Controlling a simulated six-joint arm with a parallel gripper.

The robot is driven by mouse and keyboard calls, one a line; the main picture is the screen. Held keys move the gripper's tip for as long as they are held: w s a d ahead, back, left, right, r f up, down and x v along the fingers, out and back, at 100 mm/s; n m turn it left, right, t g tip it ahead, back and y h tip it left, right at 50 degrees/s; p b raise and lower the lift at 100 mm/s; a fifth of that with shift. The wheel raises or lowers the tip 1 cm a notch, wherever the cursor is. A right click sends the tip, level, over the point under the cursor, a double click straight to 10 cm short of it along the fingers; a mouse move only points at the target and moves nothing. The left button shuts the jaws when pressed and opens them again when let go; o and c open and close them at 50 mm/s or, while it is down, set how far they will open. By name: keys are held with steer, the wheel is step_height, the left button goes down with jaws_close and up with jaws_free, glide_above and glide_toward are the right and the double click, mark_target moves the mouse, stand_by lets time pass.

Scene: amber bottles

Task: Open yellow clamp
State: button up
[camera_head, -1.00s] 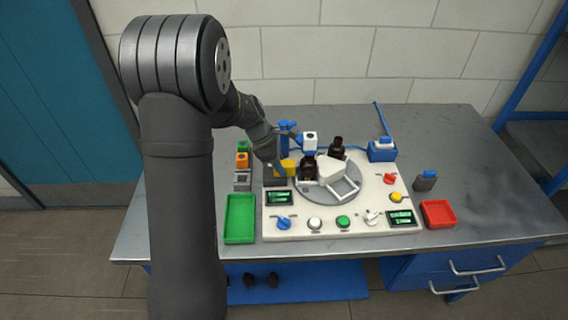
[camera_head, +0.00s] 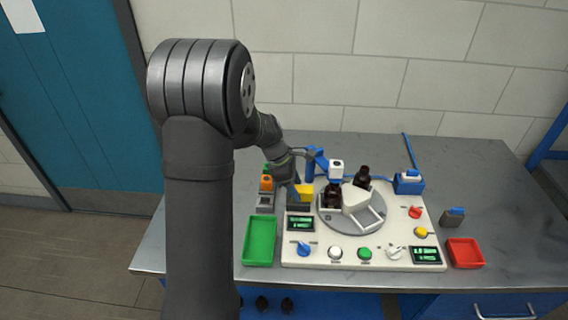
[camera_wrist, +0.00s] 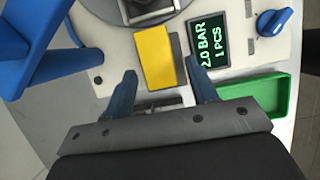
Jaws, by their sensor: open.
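The yellow clamp (camera_head: 306,191) sits at the left rear of the white panel, on a dark base. In the wrist view the yellow clamp (camera_wrist: 155,57) shows as a flat yellow block just beyond my fingertips. My gripper (camera_wrist: 162,69) is open, with one blue finger toward each side of the clamp and nothing held. In the head view my gripper (camera_head: 296,191) is at the clamp's left side and partly hides it. I cannot tell whether the fingers touch the clamp.
A display (camera_wrist: 208,40) is beside the clamp, with a blue knob (camera_wrist: 273,22) beyond. A green tray (camera_head: 260,240) lies left of the panel, a red tray (camera_head: 465,252) right. A turntable (camera_head: 352,222) carries dark bottles (camera_head: 332,195). A blue post (camera_head: 310,164) stands behind the clamp.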

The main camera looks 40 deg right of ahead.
steer(key=v, duration=1.6)
steer(key=x, duration=1.7)
steer(key=shift+s+d+f, duration=0.1)
steer(key=shift+d+f, duration=0.05)
steer(key=shift+f, duration=0.15)
steer(key=shift+s+d, duration=0.25)
steer(key=shift+r, duration=0.1)
